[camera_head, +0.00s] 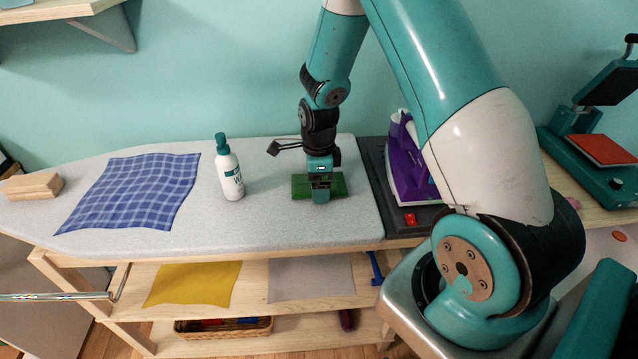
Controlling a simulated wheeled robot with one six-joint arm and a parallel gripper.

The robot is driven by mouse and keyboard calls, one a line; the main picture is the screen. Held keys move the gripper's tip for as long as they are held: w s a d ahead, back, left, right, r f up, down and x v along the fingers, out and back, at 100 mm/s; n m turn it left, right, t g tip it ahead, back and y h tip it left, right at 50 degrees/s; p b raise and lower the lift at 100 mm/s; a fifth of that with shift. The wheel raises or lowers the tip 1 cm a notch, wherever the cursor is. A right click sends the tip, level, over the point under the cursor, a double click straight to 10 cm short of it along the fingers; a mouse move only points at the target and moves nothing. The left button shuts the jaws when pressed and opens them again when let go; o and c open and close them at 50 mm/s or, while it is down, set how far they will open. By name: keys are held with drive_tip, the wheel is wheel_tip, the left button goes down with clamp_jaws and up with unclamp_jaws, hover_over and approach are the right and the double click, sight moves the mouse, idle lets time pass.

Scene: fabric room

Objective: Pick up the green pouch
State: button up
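The green pouch (301,187) lies on the grey ironing board, toward its right end. My gripper (320,193) points straight down over the middle of the pouch, with its fingers at the pouch and covering its centre. The pouch shows on both sides of the fingers. I cannot tell from this view whether the fingers are apart or closed on it. The pouch appears to rest on the board.
A white spray bottle (229,172) with a teal top stands left of the pouch. A blue checked cloth (135,191) and a wooden block (33,186) lie farther left. A purple iron (407,170) stands on a dark rest at the right. The board's front edge is clear.

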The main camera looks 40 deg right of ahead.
drive_tip(key=c, duration=0.6)
drive_tip(key=shift+c, duration=0.2)
drive_tip(key=shift+r, duration=0.15)
